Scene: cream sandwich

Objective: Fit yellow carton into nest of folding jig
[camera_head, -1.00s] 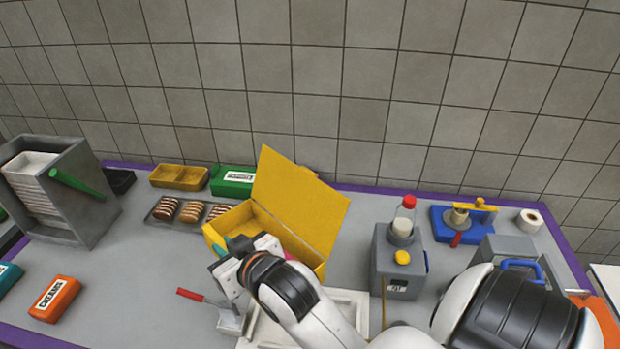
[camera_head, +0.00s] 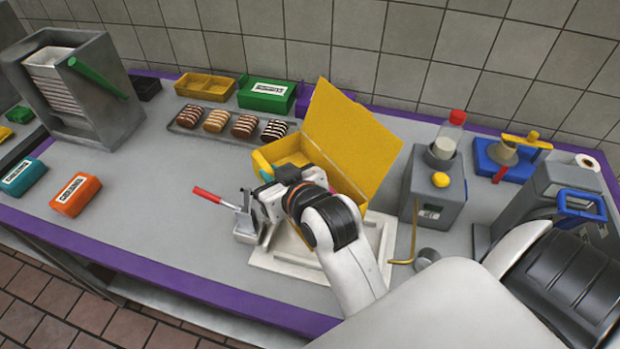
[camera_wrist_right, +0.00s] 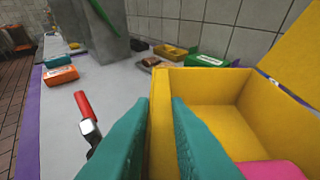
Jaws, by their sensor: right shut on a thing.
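The yellow carton (camera_head: 350,145) has its lid raised and its box open. It also shows in the wrist view (camera_wrist_right: 215,88), with a pink patch inside. My right gripper (camera_head: 268,174) is shut on the carton's left side wall; in the wrist view its teal fingers (camera_wrist_right: 160,105) straddle that wall. The cream folding jig (camera_head: 300,268) lies on the bench below and in front of the carton, with a red-handled lever clamp (camera_head: 243,215) at its left. My arm and the carton hide the nest. I cannot tell whether the carton touches the jig. My left gripper is out of view.
Several striped pastries on a tray (camera_head: 190,130) lie behind left of the carton. A green box (camera_head: 267,96) and yellow tray (camera_head: 207,86) stand at the back. A grey machine (camera_head: 432,200) stands close right.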

